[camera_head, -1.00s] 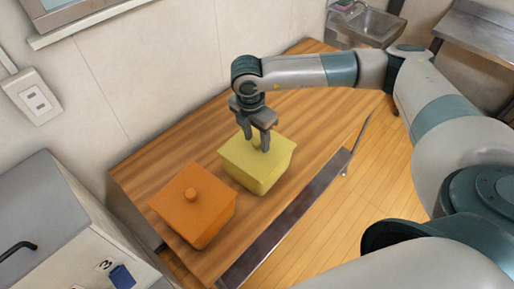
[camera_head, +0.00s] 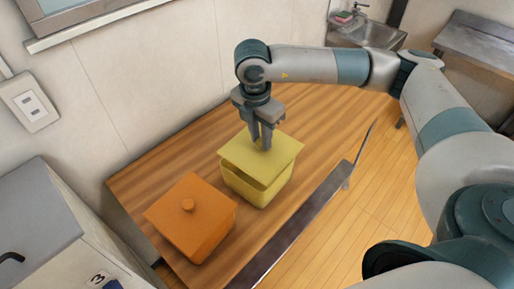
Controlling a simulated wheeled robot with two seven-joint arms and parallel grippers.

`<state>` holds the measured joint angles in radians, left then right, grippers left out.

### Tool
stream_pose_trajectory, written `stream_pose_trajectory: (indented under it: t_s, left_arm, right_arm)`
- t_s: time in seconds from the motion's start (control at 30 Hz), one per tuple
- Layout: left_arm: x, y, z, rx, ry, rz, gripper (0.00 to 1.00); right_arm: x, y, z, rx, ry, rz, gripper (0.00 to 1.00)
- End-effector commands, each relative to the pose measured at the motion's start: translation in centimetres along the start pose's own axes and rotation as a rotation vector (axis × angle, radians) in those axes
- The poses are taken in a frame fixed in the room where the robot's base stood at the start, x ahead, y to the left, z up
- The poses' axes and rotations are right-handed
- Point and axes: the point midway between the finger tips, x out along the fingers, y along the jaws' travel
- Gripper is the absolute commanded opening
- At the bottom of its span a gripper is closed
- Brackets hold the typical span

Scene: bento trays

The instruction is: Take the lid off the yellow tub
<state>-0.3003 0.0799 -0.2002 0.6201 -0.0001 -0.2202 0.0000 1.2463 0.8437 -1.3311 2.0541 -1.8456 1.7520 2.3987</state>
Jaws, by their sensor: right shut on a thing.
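The yellow tub (camera_head: 258,191) stands on the wooden table. Its yellow lid (camera_head: 243,158) is raised and slightly tilted above it, with a dark gap showing between lid and rim at the front. My right gripper (camera_head: 267,144) is above the lid, pointing down, with its fingers shut on the lid's knob, which the fingers mostly hide. The inside of the tub is hardly visible. My left gripper is not in view.
An orange tub (camera_head: 208,237) with its knobbed lid on stands just left and in front of the yellow tub. The wooden table (camera_head: 330,112) is clear to the right and behind. A wall runs along the back, a grey cabinet (camera_head: 35,215) stands at the left.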

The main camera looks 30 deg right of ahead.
Motion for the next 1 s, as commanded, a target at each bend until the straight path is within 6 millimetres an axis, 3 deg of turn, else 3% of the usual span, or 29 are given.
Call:
stream_pose_trajectory:
  t_s: [0.2, 0.5, 0.7, 1.0]
  left_arm:
    - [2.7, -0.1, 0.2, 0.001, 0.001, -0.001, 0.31]
    - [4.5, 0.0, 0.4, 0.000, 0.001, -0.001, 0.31]
    - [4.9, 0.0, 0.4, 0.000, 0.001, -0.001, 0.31]
    - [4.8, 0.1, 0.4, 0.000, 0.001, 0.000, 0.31]
  right_arm:
    - [-1.9, -4.1, 2.1, 0.003, -0.002, 0.003, 0.00]
    - [-4.7, -8.4, 4.2, 0.003, -0.002, 0.001, 0.00]
    - [-5.5, -9.6, 4.8, 0.001, -0.001, 0.000, 0.00]
    - [-5.7, -9.7, 4.8, 0.001, -0.001, -0.001, 0.00]
